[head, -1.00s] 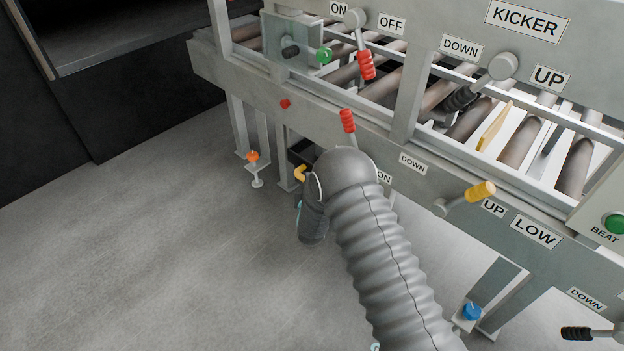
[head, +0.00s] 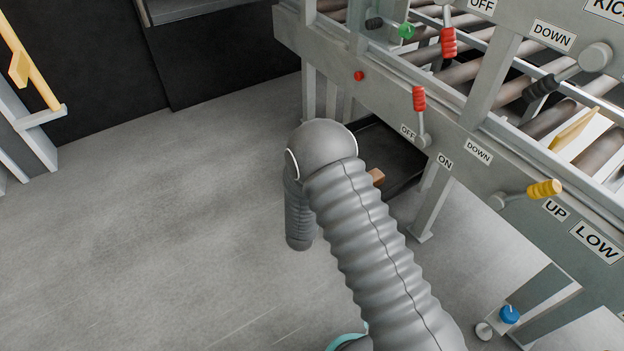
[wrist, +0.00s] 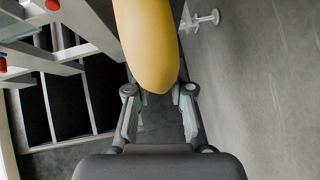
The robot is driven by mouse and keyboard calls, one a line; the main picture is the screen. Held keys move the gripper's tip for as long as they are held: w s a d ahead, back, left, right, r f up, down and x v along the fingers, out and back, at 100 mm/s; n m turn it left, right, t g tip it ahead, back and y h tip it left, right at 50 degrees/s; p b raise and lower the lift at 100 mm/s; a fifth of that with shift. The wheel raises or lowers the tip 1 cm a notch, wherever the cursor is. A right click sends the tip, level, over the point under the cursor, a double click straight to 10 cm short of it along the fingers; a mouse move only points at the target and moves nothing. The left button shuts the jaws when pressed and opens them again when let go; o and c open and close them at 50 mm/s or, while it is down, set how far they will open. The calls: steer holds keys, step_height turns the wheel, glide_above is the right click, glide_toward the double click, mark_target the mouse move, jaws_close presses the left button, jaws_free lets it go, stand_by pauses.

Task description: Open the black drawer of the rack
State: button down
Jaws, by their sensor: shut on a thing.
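The black drawer (head: 400,160) stands pulled out from under the rack (head: 385,110) in the head view. Its inside is partly visible, and my arm covers its left part. A small brown block (head: 376,177) shows at the drawer, beside my arm. In the wrist view the drawer's yellow handle (wrist: 148,45) looms large, reaching down between the fingers of my gripper (wrist: 158,100). My gripper is shut on this handle. In the head view the gripper and handle are hidden behind my arm.
The rack carries several levers, including a red one (head: 419,98) and a yellow one (head: 543,190). A rack leg (head: 430,205) stands right of the drawer. A blue knob (head: 509,314) is at lower right. The grey floor (head: 160,230) to the left is clear.

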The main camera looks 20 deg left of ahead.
steer(key=shift+s+a, duration=0.15)
steer(key=shift+s, duration=0.05)
steer(key=c, duration=1)
jaws_free()
steer(key=shift+s, duration=0.1)
steer(key=s, duration=0.4)
steer(key=s+r, duration=0.1)
steer(key=s, duration=0.2)
steer(key=s+d, duration=0.1)
steer(key=s, duration=0.3)
steer(key=shift+s+r, duration=0.3)
steer(key=shift+s, duration=0.05)
